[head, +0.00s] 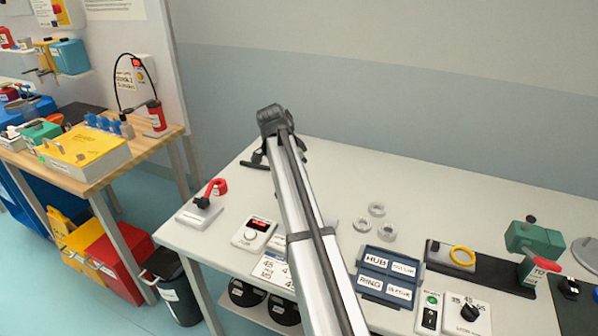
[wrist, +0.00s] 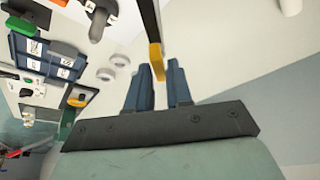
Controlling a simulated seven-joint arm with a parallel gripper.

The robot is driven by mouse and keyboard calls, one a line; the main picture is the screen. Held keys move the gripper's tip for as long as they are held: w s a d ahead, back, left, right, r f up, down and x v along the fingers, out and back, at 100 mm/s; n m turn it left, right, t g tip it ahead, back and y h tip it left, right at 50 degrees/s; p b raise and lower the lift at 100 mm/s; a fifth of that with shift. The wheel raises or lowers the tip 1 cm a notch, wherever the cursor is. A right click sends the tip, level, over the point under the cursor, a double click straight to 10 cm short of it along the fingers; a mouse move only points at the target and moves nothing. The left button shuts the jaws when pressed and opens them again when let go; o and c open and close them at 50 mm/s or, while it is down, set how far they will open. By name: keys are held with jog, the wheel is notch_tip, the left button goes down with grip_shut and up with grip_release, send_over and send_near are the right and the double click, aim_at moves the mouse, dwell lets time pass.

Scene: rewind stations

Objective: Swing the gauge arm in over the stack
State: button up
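In the wrist view, a dark bar with a yellow end (wrist: 156,60), which looks like the gauge arm, comes down from the top edge. Its yellow end shows at the gap between the two blue fingers of my gripper (wrist: 160,72). The fingers are apart; I cannot tell whether they touch it. In the head view my arm covers the middle of the bench, and neither the gauge arm nor the stack shows clearly.
Several loose grey rings (head: 377,209) lie on the white bench (head: 335,165), beside a blue labelled tray (head: 388,276). A red-handled lever (head: 214,188) stands left of my arm. A black fixture with a yellow ring (head: 462,256) and a green block (head: 535,238) are at right.

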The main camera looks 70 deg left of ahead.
grip_shut()
dwell(1.0)
